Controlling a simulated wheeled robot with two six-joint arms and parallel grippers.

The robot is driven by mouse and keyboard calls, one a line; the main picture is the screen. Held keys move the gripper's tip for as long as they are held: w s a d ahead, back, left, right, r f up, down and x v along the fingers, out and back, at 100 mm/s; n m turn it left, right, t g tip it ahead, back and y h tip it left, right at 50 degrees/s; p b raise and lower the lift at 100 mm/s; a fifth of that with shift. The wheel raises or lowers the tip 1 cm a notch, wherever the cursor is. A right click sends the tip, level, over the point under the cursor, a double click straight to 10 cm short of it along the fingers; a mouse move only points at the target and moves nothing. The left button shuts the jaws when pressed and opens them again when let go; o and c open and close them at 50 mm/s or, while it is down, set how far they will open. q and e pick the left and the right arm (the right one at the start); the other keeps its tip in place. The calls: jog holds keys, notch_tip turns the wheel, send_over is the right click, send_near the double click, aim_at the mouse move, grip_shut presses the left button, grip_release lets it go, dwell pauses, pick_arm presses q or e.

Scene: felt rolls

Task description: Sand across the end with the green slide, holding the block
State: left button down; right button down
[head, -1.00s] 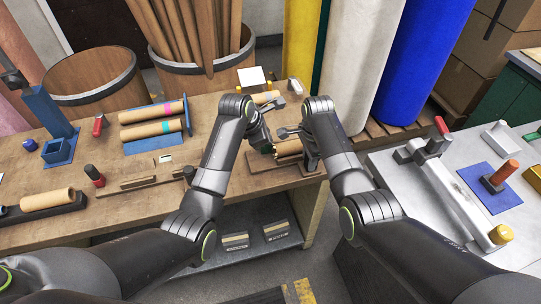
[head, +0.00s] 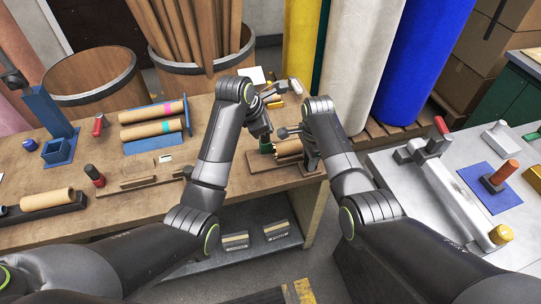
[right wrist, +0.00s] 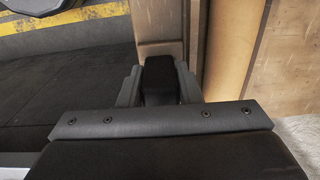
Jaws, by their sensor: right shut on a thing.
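A brown wooden block (head: 275,183) with tan wooden parts (head: 289,148) on it lies near the right end of the wooden bench. The small green slide (head: 266,148) sits at the left of these parts. My right gripper (head: 311,160) points down at the right end of the block and is shut on it. The right wrist view shows its dark finger against the wood (right wrist: 157,22); the contact is partly hidden. My left gripper (head: 261,128) is above and behind the green slide, apart from it as far as I can tell; its fingers are unclear.
Yellow pieces (head: 271,94) and a white card (head: 252,75) are at the back of the bench. A grey table (head: 400,200) with tools stands right, across a gap.

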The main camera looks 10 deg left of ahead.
pick_arm(q)
jog(key=shift+f, duration=0.1)
pick_arm(e)
jog(key=shift+s+d+f, duration=0.1)
jog(key=shift+s+f, duration=0.35)
jog(key=shift+f, duration=0.25)
jog(key=c, duration=1.2)
grip_release()
jog(key=shift+o, duration=1.3)
jog(key=shift+w+f, duration=0.15)
jog(key=shift+w, duration=0.3)
jog(key=shift+o, duration=0.2)
jog(key=shift+s+r, duration=0.15)
jog(key=shift+r, duration=0.1)
jog(key=o, duration=0.9)
pick_arm(q)
jog(key=shift+w+f, duration=0.1)
jog(key=shift+w, duration=0.15)
pick_arm(e)
jog(key=shift+r, duration=0.15)
pick_arm(q)
jog(key=shift+r+p, duration=1.8)
jog(key=shift+p, duration=0.05)
pick_arm(e)
jog(key=shift+r, duration=1.3)
pick_arm(q)
jog(key=shift+r, duration=0.1)
